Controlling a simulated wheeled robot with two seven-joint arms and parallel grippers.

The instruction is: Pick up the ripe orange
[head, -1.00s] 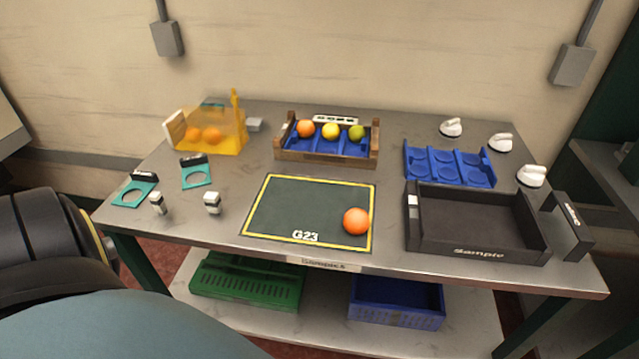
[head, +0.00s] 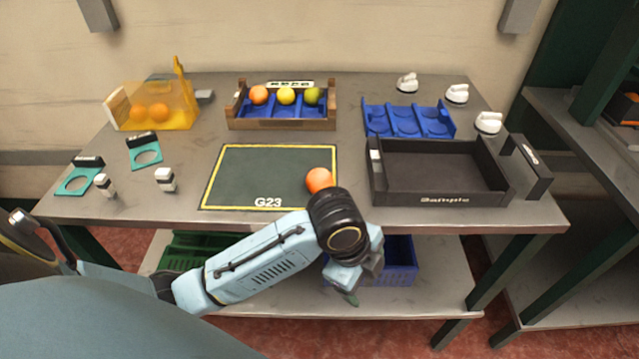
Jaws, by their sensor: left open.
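A ripe orange (head: 319,179) sits on the right front part of the dark G23 mat (head: 262,170), which has a yellow border. My left arm reaches in from the lower left, and its wrist hides the orange's lower edge. My left gripper (head: 352,290) hangs in front of the table's front edge, below and a little right of the orange, with its fingers pointing down. It is open and apart from the orange. The wrist and hand partly hide the fingers. My right gripper is not in view.
A wooden crate (head: 283,124) with an orange, a yellow and a green fruit stands behind the mat. A black Sample tray (head: 440,199) is to the right, with a blue tray (head: 407,119) behind it. A yellow bin (head: 178,118) holds oranges. A blue bin (head: 402,262) is on the lower shelf.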

